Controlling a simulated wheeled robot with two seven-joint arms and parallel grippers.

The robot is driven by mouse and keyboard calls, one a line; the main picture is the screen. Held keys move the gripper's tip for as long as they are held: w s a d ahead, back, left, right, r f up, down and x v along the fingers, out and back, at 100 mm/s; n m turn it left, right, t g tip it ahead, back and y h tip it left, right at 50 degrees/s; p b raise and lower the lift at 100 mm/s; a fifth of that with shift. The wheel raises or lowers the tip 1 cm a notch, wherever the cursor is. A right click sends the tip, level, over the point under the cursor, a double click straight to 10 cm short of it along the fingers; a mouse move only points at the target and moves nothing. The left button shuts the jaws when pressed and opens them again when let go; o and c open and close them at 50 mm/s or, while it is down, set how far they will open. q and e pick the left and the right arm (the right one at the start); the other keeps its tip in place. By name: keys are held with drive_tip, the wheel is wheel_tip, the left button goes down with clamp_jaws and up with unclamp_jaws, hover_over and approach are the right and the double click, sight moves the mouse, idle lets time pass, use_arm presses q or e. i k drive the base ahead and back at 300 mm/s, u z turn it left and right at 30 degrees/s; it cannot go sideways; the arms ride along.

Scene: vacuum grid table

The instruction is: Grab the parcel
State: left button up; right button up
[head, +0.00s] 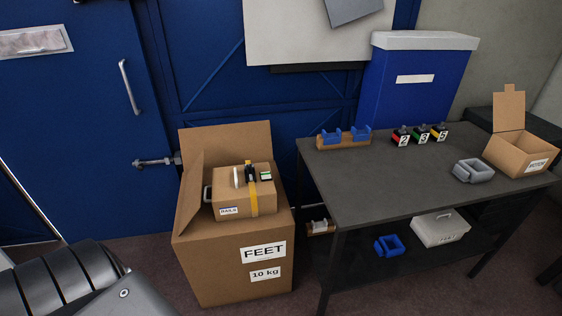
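A small brown cardboard parcel (238,206) labelled "RAILS" sits on top of a large cardboard box (208,258) labelled "FEET 10 kg". The large box's flaps stand up behind and to the left of the parcel. Neither of my grippers is in view.
A blue door (75,110) is behind.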

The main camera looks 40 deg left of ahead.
sight(234, 197)
drive_tip(key=i, duration=1.35)
drive_tip(key=u, duration=1.5)
